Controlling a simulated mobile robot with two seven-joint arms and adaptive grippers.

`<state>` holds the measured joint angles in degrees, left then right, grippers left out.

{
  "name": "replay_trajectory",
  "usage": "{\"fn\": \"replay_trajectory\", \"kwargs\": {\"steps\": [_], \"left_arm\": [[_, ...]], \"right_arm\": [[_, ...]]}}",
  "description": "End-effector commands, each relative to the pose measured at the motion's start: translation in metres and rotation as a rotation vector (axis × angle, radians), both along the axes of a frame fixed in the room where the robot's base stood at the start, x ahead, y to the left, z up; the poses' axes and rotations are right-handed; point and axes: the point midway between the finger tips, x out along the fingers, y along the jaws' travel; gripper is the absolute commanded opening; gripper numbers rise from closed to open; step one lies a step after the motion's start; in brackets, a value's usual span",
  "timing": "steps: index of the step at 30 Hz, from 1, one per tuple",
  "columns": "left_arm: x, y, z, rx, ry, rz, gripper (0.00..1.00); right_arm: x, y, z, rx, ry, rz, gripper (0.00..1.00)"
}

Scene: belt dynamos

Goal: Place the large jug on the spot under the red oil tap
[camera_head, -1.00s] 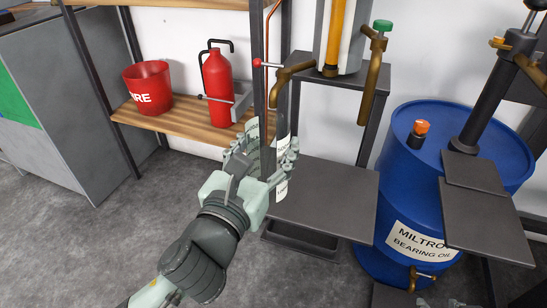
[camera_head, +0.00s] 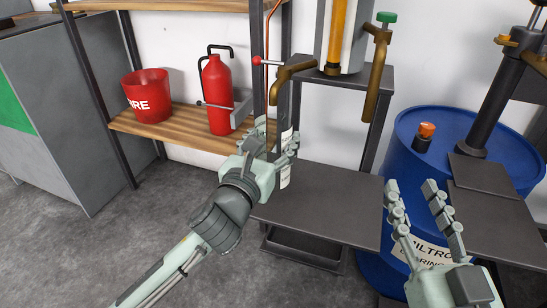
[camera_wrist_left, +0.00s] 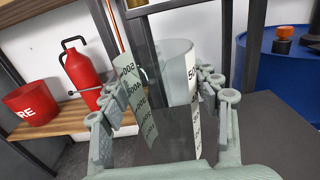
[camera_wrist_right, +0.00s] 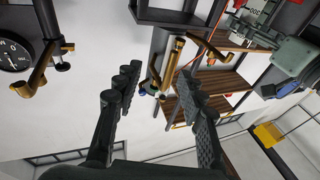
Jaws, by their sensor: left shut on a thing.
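My left gripper (camera_head: 272,143) is shut on the large jug (camera_head: 285,176), a clear vessel with white measuring strips. Fingers and palm hide much of it. In the left wrist view the jug (camera_wrist_left: 180,60) stands between the two fingers. It is at the left edge of the dark platform (camera_head: 330,205); I cannot tell whether it touches it. The red-knobbed tap (camera_head: 259,62) with a brass spout (camera_head: 296,71) is above the jug, slightly right. Another brass tap (camera_head: 378,75) has a green knob. My right gripper (camera_head: 411,188) is open and empty at lower right.
A blue oil drum (camera_head: 435,140) with an orange cap stands at the right, beside another dark plate (camera_head: 490,220). A wooden shelf (camera_head: 180,128) on the left holds a red fire bucket (camera_head: 147,97) and a red extinguisher (camera_head: 216,90). A dark upright stands close behind the jug.

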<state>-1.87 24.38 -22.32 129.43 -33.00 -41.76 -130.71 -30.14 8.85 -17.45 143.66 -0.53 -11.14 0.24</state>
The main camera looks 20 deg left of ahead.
Motion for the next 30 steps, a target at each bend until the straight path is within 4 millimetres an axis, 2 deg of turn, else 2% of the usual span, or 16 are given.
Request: {"fn": "replay_trajectory", "kwargs": {"steps": [5, 12, 15, 26, 27, 30], "left_arm": [[0.006, 0.002, -0.007, 0.000, -0.003, 0.000, 0.16], [0.005, 0.001, -0.038, 0.000, -0.001, 0.000, 0.16], [0.005, 0.001, -0.042, 0.000, -0.002, 0.000, 0.16], [0.005, 0.001, -0.044, 0.002, -0.003, -0.001, 0.16], [0.005, 0.001, -0.045, 0.002, -0.001, -0.001, 0.65], [0.005, 0.001, -0.045, 0.002, -0.001, -0.001, 0.78]], "right_arm": [[-0.004, 0.003, 0.012, 0.031, -0.063, 0.007, 0.40], [-0.017, 0.001, 0.046, 0.116, -0.268, 0.013, 0.40], [-0.020, -0.001, 0.055, 0.132, -0.319, 0.009, 0.40], [-0.021, -0.002, 0.058, 0.136, -0.334, 0.008, 0.40], [-0.021, -0.002, 0.059, 0.137, -0.335, 0.008, 0.40], [-0.021, -0.002, 0.059, 0.136, -0.334, 0.008, 0.40]]}}
